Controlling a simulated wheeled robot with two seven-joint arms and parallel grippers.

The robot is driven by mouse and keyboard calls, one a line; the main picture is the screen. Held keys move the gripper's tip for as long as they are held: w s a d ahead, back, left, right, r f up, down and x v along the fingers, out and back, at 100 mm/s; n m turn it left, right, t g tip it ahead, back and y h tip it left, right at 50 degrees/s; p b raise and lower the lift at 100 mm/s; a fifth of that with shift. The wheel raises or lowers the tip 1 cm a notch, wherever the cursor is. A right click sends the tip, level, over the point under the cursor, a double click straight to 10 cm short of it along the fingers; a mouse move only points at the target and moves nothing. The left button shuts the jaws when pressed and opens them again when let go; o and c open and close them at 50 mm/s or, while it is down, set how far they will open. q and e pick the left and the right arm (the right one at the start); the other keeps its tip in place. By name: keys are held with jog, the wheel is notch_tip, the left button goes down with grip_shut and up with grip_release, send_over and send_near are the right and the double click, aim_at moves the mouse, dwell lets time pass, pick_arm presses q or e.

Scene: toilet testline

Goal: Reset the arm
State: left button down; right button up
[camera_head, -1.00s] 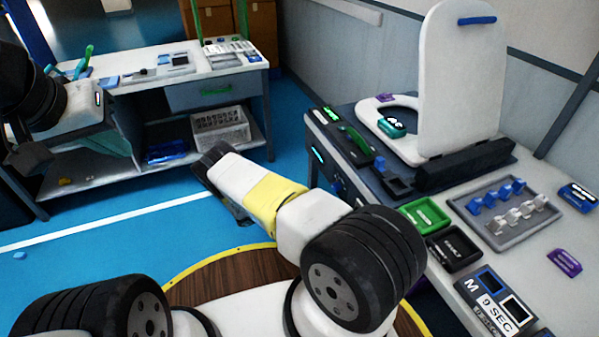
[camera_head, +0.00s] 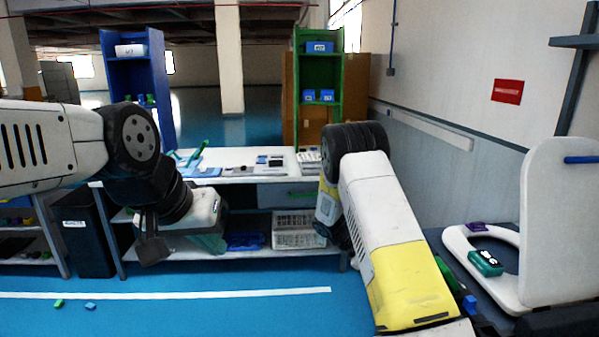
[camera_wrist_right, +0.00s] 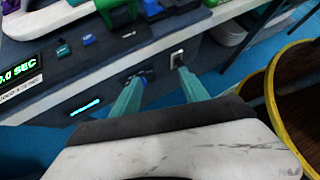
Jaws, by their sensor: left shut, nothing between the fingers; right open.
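My left gripper (camera_head: 209,243) hangs in front of the far workbench in the head view, with its teal fingers together under the white wrist. Nothing shows between them. My right gripper (camera_wrist_right: 161,74) shows in the right wrist view with two teal fingers spread apart and empty. Behind the fingers is the dark front face of a counter. My right arm (camera_head: 385,235), white and yellow, rises at the right of the head view; its gripper is hidden there.
A white toilet seat (camera_head: 508,292) with a raised lid (camera_head: 560,220) stands on the counter at right, with a green box (camera_head: 486,263) on it. A workbench (camera_head: 245,160) stands ahead, a black bin (camera_head: 82,235) at left. Small pieces lie on the open blue floor (camera_head: 200,315).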

jog(key=s+a+r+m+t+y, duration=0.3)
jog(key=s+r+m, duration=0.2)
jog(key=s+r, duration=0.2)
jog(key=s+a+r+m+t+y, duration=0.3)
jog(key=s+r, duration=0.5)
jog(key=r, duration=0.4)
jog(key=s+a+r+m+t+y, duration=0.4)
jog(key=s+r, duration=0.4)
jog(key=r, duration=0.2)
jog(key=a+m+y, duration=0.1)
jog(key=m, duration=0.1)
jog(key=shift+s+a+r+m, duration=0.15)
jog(key=shift+a+m, duration=0.05)
jog(key=shift+m, duration=0.2)
jog(key=shift+c, duration=0.2)
